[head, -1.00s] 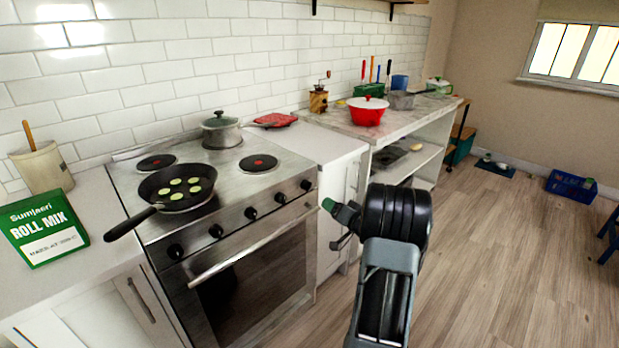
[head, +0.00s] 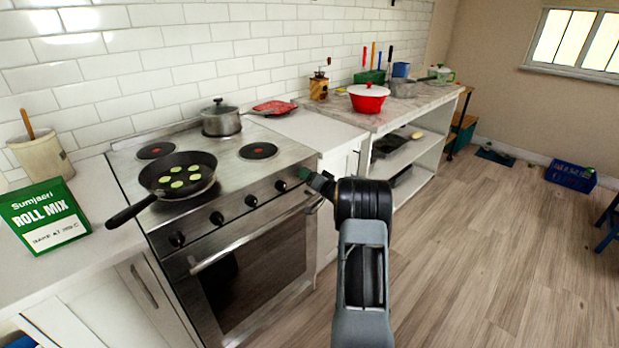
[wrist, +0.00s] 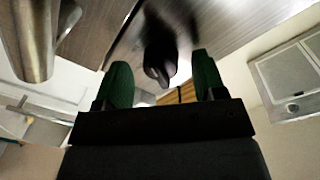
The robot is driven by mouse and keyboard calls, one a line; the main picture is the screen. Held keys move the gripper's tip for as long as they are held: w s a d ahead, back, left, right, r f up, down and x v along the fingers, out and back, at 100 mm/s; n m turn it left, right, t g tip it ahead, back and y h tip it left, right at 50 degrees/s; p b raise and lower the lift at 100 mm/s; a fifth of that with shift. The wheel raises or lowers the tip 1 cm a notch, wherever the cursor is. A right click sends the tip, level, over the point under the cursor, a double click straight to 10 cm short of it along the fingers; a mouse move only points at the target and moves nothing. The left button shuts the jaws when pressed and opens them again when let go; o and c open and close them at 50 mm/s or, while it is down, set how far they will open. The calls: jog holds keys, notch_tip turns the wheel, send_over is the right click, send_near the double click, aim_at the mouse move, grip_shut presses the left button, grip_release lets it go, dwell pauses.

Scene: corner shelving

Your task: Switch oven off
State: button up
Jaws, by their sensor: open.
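The steel oven (head: 245,275) stands at the left in the head view, with several black knobs along its front panel. My gripper (head: 318,182) is at the right end of this panel, by the rightmost knob (head: 305,173). In the wrist view my gripper (wrist: 163,82) is open, its two green fingertips apart. A black knob (wrist: 158,55) shows just ahead of the gap between them. I cannot tell whether a fingertip touches it. The oven door handle (wrist: 36,40) shows at the upper left of the wrist view.
A pan (head: 178,177) with several pale green slices and a lidded pot (head: 221,120) stand on the stove. A green roll mix box (head: 43,216) stands on the left counter.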

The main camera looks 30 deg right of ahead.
jog(key=shift+w, duration=0.25)
jog(key=shift+c, duration=0.2)
jog(key=c, duration=0.9)
